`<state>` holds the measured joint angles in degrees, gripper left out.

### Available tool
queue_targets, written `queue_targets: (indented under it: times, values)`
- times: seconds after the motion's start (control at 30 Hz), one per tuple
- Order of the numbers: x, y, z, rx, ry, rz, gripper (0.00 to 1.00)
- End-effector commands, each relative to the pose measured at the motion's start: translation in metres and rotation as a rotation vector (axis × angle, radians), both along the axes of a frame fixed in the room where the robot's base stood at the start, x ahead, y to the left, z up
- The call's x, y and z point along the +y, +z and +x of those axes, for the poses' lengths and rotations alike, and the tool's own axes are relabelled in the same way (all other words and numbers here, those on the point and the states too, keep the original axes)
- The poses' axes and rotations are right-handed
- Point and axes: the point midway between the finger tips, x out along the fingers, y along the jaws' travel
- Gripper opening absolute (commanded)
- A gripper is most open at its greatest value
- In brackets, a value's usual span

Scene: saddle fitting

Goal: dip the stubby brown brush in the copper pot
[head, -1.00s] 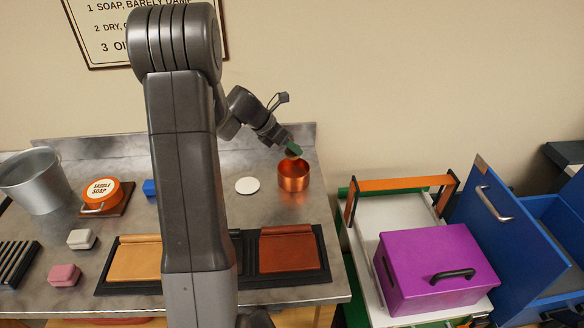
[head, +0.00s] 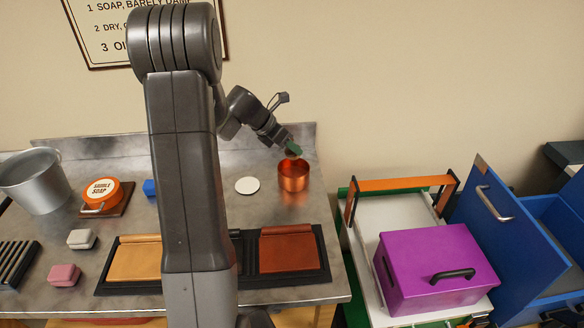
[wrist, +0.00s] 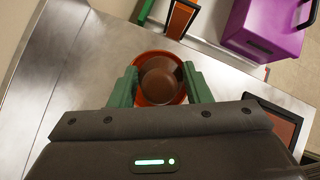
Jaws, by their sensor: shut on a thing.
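The copper pot (head: 293,178) stands on the metal bench, right of my arm; its rim also shows in the wrist view (wrist: 146,100). My gripper (head: 292,150) is just above the pot's mouth, pointing down. In the wrist view my gripper's green fingers (wrist: 160,84) are shut on the stubby brown brush (wrist: 162,78), which shows as a round brown top over the pot's opening. The brush's lower end is hidden, so I cannot tell how deep it reaches.
A white disc (head: 247,185) lies left of the pot. Leather panels in a black tray (head: 325,270) lie in front. An orange saddle soap tin (head: 101,189), a metal bucket (head: 36,180) and small blocks are at left. A purple box (head: 435,265) stands right of the bench.

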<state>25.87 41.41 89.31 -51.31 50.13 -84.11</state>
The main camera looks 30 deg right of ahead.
Motion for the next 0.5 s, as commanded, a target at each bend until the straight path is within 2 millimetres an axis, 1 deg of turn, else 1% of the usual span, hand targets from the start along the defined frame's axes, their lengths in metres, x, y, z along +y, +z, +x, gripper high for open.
queue_targets:
  times: [0.3,0.37,0.5]
  values:
    - [0.000,0.002,0.000,0.000,0.000,0.000,0.26]
    - [0.000,0.005,0.000,0.000,0.000,0.000,0.26]
    - [0.000,0.018,0.000,0.000,0.000,0.000,0.26]
